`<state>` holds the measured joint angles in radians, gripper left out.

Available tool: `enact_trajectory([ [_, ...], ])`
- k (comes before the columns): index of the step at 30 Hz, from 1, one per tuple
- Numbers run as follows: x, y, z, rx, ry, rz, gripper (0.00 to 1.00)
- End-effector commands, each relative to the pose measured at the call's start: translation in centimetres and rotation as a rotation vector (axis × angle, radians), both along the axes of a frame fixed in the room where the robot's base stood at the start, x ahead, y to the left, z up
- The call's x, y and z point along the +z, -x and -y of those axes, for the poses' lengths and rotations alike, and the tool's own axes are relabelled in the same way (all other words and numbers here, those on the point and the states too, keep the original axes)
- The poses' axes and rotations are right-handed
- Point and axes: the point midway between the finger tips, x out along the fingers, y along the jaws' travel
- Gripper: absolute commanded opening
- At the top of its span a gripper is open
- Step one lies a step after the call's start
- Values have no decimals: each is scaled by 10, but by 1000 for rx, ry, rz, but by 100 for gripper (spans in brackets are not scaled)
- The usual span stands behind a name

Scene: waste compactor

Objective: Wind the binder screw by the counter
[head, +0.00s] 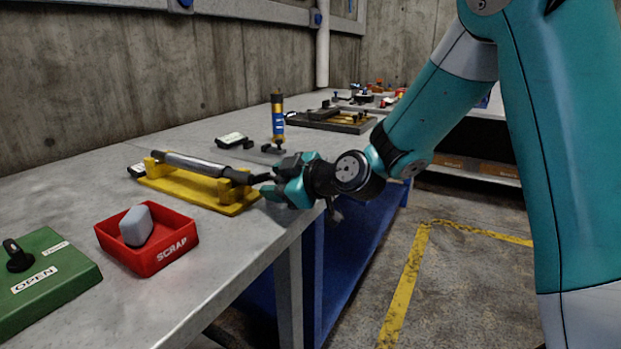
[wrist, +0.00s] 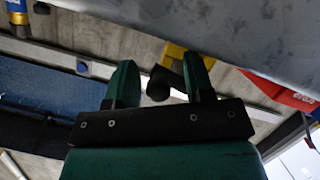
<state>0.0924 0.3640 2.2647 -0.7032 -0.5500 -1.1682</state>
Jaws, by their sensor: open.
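The binder screw (head: 200,165) is a grey rod with a dark right end, lying across two yellow posts on a yellow base (head: 200,192). A small dark box with a white face (head: 137,170), possibly the counter, sits at the base's left end; its reading is too small to make out. My gripper (head: 272,184) is at the rod's right end, by the table edge. In the wrist view my gripper (wrist: 161,70) is open, with a dark round end (wrist: 158,84) between its fingers. Contact cannot be told. A yellow post (wrist: 172,54) shows behind it.
A red SCRAP tray (head: 165,262) holds a grey block (head: 136,226). A green OPEN panel (head: 45,285) is at front left. Behind the rod stand another white-faced box (head: 232,139) and an upright gold-and-blue cylinder (head: 278,118). The aisle floor at right is clear.

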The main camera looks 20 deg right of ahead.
Motion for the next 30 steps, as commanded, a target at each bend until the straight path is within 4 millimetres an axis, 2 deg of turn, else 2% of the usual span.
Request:
enact_trajectory([
  [13,34,90,53,-7,-1,8,48],
  [17,42,112,65,-6,1,9,48],
  [24,48,129,75,1,-2,10,48],
  [30,51,133,76,3,-1,6,48],
])
